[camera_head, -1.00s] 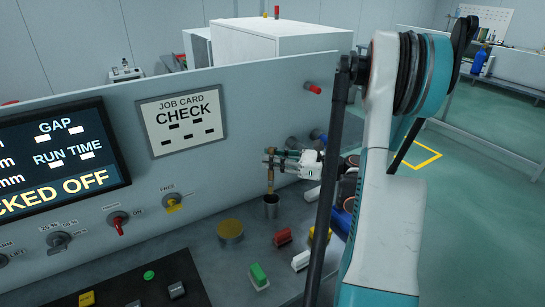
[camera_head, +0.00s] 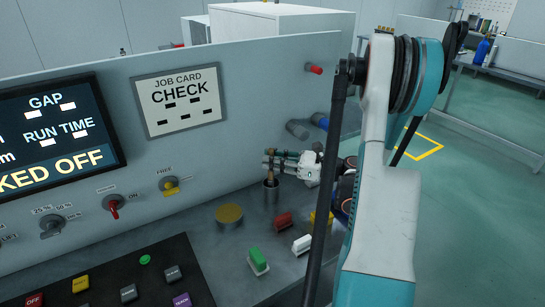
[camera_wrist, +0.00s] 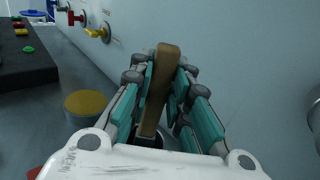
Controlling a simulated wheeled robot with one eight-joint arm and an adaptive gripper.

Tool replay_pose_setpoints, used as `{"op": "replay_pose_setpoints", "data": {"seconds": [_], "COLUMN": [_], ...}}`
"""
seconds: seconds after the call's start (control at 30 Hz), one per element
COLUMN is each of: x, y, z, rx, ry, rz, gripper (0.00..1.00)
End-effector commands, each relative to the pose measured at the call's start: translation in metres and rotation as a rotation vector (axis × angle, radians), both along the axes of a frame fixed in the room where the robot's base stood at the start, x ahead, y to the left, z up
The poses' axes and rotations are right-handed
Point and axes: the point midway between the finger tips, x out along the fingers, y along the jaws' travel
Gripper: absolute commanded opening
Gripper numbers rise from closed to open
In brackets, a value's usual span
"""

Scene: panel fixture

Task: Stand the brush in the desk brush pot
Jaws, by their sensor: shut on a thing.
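My gripper (camera_head: 274,162) is shut on the brush (camera_head: 270,177), holding it upright over the desk brush pot. The brush's tan-brown upper part (camera_wrist: 164,75) stands between the teal finger pads in the wrist view. The pot (camera_head: 271,195) is a small grey metal cup on the console's desk surface. The brush's lower end meets the pot's mouth in the head view and appears to be inside the rim; how deep is hidden. In the wrist view the pot is mostly hidden below the fingers.
A round yellow-topped item (camera_head: 229,215) sits left of the pot. Green (camera_head: 258,261), red (camera_head: 283,221) and white (camera_head: 301,245) blocks lie in front. The upright panel with a job card (camera_head: 180,102) stands close behind the gripper. A dark button pad (camera_head: 120,285) is at front left.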

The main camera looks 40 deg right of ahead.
Motion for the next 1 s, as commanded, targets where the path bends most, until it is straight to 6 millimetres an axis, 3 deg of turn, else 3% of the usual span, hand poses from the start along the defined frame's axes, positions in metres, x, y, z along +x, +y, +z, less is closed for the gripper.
{"op": "replay_pose_setpoints", "data": {"seconds": [0.47,0.5,0.6,1.0], "x": [-0.0002,-0.0002,-0.0002,-0.0034], "y": [0.0004,0.0004,0.0004,-0.002], "z": [-0.006,-0.006,-0.006,-0.006], "rx": [0.0,0.0,0.0,0.0], "ry": [0.0,0.0,0.0,0.0], "rz": [0.0,0.0,0.0,-0.001], "gripper": [0.0,0.19,0.41,0.41]}}
